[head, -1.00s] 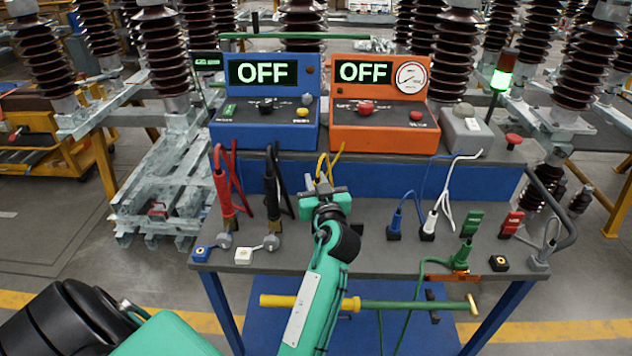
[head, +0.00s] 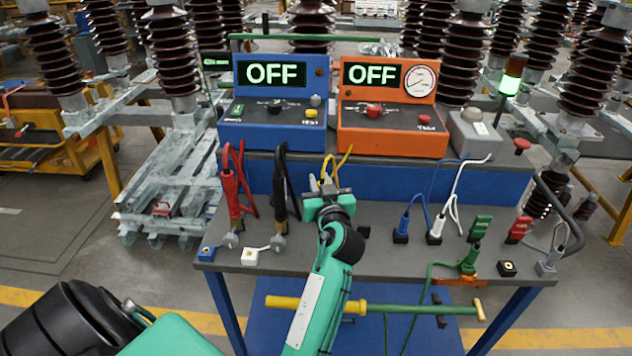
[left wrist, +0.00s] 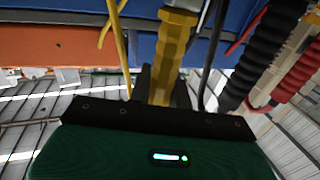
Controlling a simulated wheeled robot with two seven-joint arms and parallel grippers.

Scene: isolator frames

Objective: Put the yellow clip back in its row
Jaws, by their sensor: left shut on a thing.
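My left gripper (head: 328,198) is shut on the yellow clip (left wrist: 172,55), whose yellow body rises from between the fingers in the left wrist view. In the head view the gripper hides most of the clip; its yellow leads (head: 325,172) show just behind. The gripper is over the grey bench, right of the red clip (head: 233,195) and the black clip (head: 280,205), which stand upright in a row. I cannot tell whether the yellow clip touches the bench. My right gripper is not in view.
Blue plug (head: 402,227) and white plug (head: 435,225) stand right of the gripper. A green clip (head: 469,260) is farther right. The blue control box (head: 272,137) and orange control box (head: 392,143) stand behind, both reading OFF. A green rod (head: 410,308) crosses below the bench.

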